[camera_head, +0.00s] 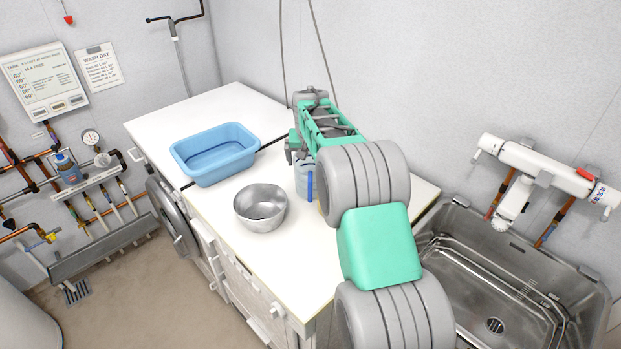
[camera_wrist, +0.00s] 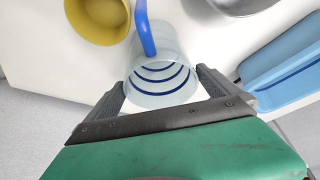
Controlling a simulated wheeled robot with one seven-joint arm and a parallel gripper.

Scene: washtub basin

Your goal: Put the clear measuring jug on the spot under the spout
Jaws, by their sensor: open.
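The clear measuring jug (camera_head: 301,178) stands on the white worktop, partly hidden by my arm in the head view. It has a blue handle and blue rings. In the wrist view the jug (camera_wrist: 160,72) lies between the two fingers of my open gripper (camera_wrist: 161,84), with its handle pointing away from the palm. I cannot tell whether the fingers touch it. In the head view my gripper (camera_head: 299,150) is at the jug. The white spout unit (camera_head: 512,200) hangs on the wall at the right, above the steel basin (camera_head: 455,262).
A blue tub (camera_head: 215,168) and a steel bowl (camera_head: 260,213) stand on the worktop (camera_head: 290,275) left of the jug. A yellow vessel (camera_wrist: 98,20) stands close to the jug in the wrist view. The basin holds a wire rack; its raised rim lies beside the worktop.

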